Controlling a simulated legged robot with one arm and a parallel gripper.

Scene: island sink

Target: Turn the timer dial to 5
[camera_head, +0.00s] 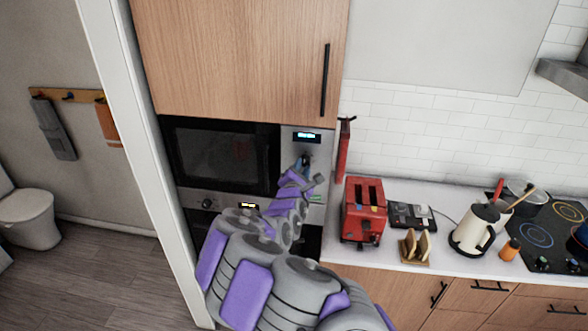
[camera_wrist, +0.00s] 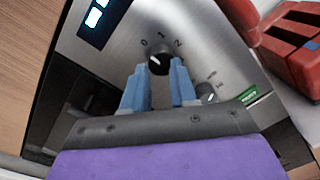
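The microwave's control panel (camera_head: 316,150) is a steel strip right of its dark door, with a lit display (camera_head: 307,136) at the top. In the wrist view a small black dial (camera_wrist: 158,59) sits below the printed marks 0, 1 and 2. It has a white mark on its face, but I cannot tell its exact setting. My gripper (camera_wrist: 159,66) has two blue fingers, spread apart with the dial showing between their tips. I cannot tell if they touch it. A second dial (camera_wrist: 207,91) lies lower right, partly hidden by my gripper. In the head view my gripper (camera_head: 305,165) hides the dials.
A red toaster (camera_head: 364,208) stands on the counter just right of the panel, also visible in the wrist view (camera_wrist: 292,45). A red upright object (camera_head: 343,155) is beside the panel. A wooden cabinet (camera_head: 240,60) is above, and an oven with knobs (camera_head: 207,204) below.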

